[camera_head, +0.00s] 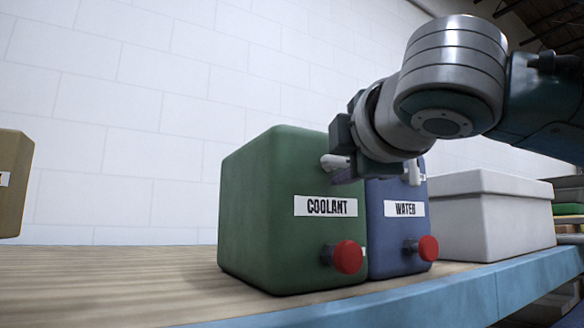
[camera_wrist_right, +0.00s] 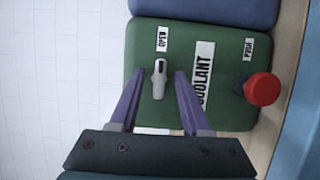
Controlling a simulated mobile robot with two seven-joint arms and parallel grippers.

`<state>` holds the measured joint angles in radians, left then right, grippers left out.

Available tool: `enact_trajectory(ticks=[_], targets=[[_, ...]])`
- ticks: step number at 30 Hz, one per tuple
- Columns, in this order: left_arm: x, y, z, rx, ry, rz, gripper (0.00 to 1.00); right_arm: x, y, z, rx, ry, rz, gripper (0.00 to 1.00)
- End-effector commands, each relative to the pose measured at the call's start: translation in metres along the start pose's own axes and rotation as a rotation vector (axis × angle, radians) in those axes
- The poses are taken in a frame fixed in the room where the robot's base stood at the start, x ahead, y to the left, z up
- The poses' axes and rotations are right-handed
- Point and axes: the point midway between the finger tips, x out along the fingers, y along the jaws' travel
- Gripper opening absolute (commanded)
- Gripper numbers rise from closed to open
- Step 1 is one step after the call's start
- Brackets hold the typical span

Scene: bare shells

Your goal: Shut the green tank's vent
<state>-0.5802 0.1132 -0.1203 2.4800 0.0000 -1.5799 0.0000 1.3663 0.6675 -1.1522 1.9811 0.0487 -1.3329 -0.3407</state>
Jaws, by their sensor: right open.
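The green tank (camera_head: 262,215) stands on the bench with a "COOLANT" label on its front. It fills the middle of the right wrist view (camera_wrist_right: 150,40). Its vent lever is a small pale handle (camera_head: 335,161) high on the front, and in the wrist view the lever (camera_wrist_right: 159,78) points toward an "OPEN" label (camera_wrist_right: 162,39). A red knob (camera_head: 348,257) sits low on the front, beside a "PUSH" label in the wrist view. My right gripper (camera_head: 347,178) is open, its two purple fingers (camera_wrist_right: 160,88) on either side of the lever with gaps showing. My left gripper is out of view.
A blue tank (camera_head: 385,235) labelled "WATER" stands close beside the green one, with its own red knob (camera_head: 428,248). A lidded white box (camera_head: 480,225) is further right. A tan tank (camera_head: 12,185) shows at the left edge. The wooden bench (camera_head: 110,285) is clear at left.

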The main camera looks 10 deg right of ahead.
Motion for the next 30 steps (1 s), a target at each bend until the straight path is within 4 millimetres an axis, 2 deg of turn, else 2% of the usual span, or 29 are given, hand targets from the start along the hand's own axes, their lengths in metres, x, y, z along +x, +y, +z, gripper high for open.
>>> enact_trajectory(ticks=[6,19,30], targets=[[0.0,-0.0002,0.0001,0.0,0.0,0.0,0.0,-0.0002,0.0002,-0.0003,0.0,0.0,0.001,0.47],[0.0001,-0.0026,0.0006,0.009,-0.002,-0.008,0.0,-0.0001,0.0001,-0.0001,0.0,0.0,0.0,0.0],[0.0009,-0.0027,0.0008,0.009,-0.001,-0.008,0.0,0.0002,-0.0005,0.0001,-0.003,0.0,0.001,0.0]])
